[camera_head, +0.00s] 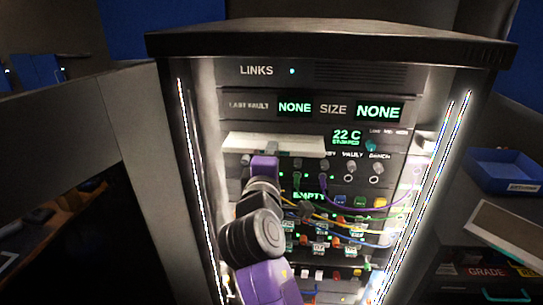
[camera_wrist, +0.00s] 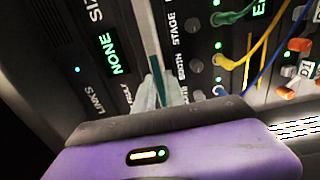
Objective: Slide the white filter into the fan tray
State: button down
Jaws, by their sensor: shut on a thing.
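The white filter (camera_head: 275,144) is a flat pale slab lying level across the left of the lit rack, below the LAST FAULT row. It juts out in front of the panel, and I cannot tell how far its back edge is inside. The fan tray opening is hidden behind it, left of the "22 C" display. My gripper (camera_head: 264,158), purple, is at the filter's front edge from below. In the wrist view the pale fingers of my gripper (camera_wrist: 160,85) are shut on the filter (camera_wrist: 148,35), seen nearly edge-on; their contact is partly hidden.
Purple, yellow, green and blue cables (camera_head: 345,205) loop out of the panel right of my arm. Knobs (camera_head: 351,168) sit just right of and below the filter. A blue bin (camera_head: 505,170) stands at the far right. Bright light strips (camera_head: 200,190) line the rack sides.

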jog(key=shift+w+b, duration=0.45)
jog(key=shift+w, duration=1.45)
jog(key=c, duration=1.3)
grip_release()
jog(key=shift+d, duration=0.1)
jog(key=shift+c, duration=0.2)
jog(key=s+b, duration=0.1)
jog(key=s, duration=0.6)
jog(key=shift+s+b, duration=0.4)
